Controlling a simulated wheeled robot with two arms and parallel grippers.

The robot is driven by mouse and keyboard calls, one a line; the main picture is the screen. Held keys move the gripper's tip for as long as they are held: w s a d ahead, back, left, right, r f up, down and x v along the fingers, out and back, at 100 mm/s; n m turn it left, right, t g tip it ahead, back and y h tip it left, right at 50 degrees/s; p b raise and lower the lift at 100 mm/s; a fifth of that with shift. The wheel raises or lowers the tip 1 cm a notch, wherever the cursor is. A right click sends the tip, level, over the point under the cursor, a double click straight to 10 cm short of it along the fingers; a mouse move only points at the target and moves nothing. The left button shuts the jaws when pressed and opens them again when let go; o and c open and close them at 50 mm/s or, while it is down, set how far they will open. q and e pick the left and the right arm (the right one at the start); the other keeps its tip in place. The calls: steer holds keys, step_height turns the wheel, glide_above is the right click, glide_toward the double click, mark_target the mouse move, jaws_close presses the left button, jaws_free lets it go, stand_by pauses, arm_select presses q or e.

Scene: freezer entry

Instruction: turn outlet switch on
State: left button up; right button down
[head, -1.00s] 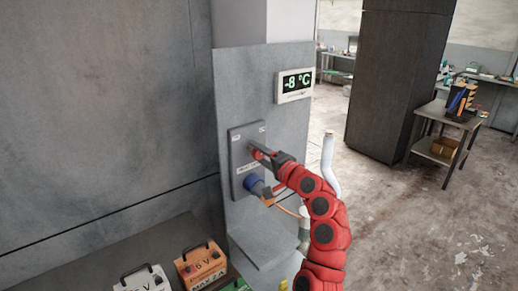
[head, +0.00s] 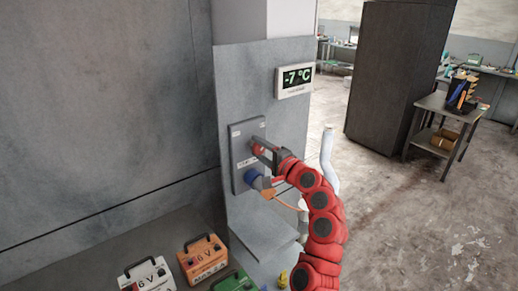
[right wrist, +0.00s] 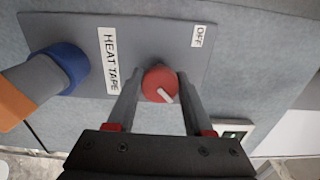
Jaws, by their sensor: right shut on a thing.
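The outlet switch is a round red knob (right wrist: 159,84) with a white pointer mark, on a grey wall panel (head: 240,149). In the right wrist view the mark slants to the lower right, away from the "OFF" label (right wrist: 199,37) at upper right. My right gripper (head: 260,148) is shut on the knob, one finger on each side in the right wrist view (right wrist: 160,86). A "HEAT TAPE" label (right wrist: 110,59) sits between the knob and a blue plug (right wrist: 68,69). The panel's other upper label is unreadable in the head view. My left gripper is not in view.
A temperature display (head: 294,80) reading -7 °C hangs above right of the panel. Battery boxes, one orange (head: 203,257) and one white (head: 146,276), stand at lower left.

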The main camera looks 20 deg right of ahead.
steer(key=shift+c, duration=1.6)
jaws_free()
steer(key=shift+s+d+f+b, duration=0.15)
steer(key=shift+s+b, duration=0.15)
steer(key=shift+s, duration=0.15)
steer(key=b+v, duration=0.6)
steer(key=v, duration=1)
steer(key=shift+s+d+r, duration=0.15)
steer(key=shift+s+r, duration=0.05)
steer(key=shift+s, duration=0.05)
steer(key=shift+w+f, duration=0.1)
